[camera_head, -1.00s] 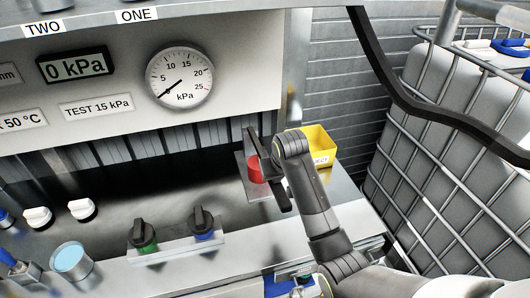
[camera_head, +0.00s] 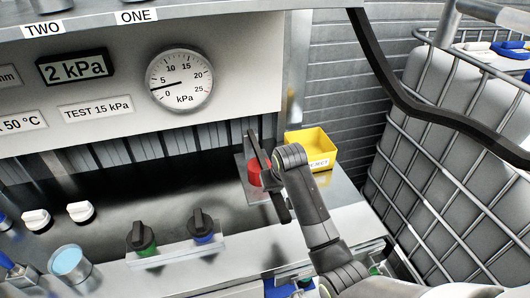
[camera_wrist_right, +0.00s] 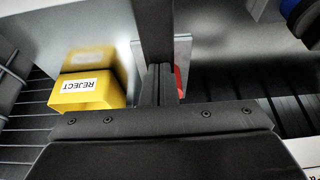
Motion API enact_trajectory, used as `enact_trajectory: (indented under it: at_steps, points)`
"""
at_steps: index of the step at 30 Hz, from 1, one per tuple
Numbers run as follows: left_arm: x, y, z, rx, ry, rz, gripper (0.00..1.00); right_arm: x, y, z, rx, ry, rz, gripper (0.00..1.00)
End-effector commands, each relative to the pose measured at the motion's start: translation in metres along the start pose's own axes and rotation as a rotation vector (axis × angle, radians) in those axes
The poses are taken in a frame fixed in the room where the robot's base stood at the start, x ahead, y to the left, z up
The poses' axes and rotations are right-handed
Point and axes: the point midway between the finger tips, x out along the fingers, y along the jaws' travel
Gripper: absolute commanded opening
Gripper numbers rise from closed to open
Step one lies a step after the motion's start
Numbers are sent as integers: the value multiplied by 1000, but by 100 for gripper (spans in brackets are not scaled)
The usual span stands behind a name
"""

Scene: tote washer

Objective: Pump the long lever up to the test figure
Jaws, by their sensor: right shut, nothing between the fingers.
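My right gripper (camera_head: 267,170) is shut and empty, over the red pump part (camera_head: 254,173) on the metal plate at the bench's right end. In the right wrist view, its closed fingers (camera_wrist_right: 161,88) meet or overlap a dark bar (camera_wrist_right: 153,28) that appears to be the long lever; contact is unclear. A sliver of the red part shows beside the fingers. The digital display (camera_head: 75,66) reads 2 kPa, and the round gauge (camera_head: 179,79) needle sits slightly above 0. A label (camera_head: 96,110) says TEST 15 kPa.
A yellow REJECT bin (camera_head: 311,149) stands close to the right of my gripper. Green (camera_head: 142,237) and blue (camera_head: 202,226) valves with black handles stand at the front. A blue-topped cup (camera_head: 70,263) is at left. A caged white tank (camera_head: 435,130) stands at right.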

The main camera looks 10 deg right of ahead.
Motion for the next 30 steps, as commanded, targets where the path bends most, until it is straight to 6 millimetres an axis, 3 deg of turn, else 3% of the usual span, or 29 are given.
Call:
enact_trajectory:
  at_steps: [1, 6, 30]
  points:
    - [-11, -1, -1, 0, 0, 0, 36, -9, 0, -4, 0, -1, 0, 0]
    - [-28, -3, -3, 0, 0, 0, 36, -22, 0, -9, 0, -2, 0, 0]
    - [-29, -3, -3, 0, -1, 0, 36, -84, 0, -35, 0, -2, 0, 0]
